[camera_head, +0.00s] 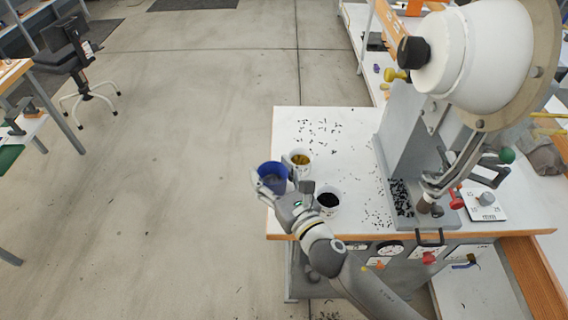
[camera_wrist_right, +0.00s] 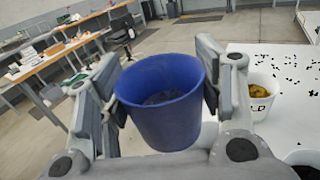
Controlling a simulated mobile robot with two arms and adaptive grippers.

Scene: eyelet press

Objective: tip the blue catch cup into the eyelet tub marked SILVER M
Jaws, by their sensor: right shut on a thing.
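The blue catch cup (camera_head: 272,177) is held by my right gripper (camera_head: 273,184) at the left edge of the white table, close to upright. In the right wrist view the cup (camera_wrist_right: 162,98) sits between both fingers (camera_wrist_right: 165,85), with some dark grey contents low inside. A white tub with gold eyelets (camera_head: 300,160) stands just right of the cup; it also shows in the right wrist view (camera_wrist_right: 260,97), with its label partly readable, ending in D. A second white tub with black contents (camera_head: 327,202) stands nearer the front. I see no SILVER M marking. My left gripper is not in view.
A large grey and white eyelet press (camera_head: 400,130) stands on the right of the white table (camera_head: 345,122). Black bits lie scattered over the tabletop. A small white scale (camera_head: 485,204) is right of the press base. Open floor (camera_head: 180,180) lies left of the table.

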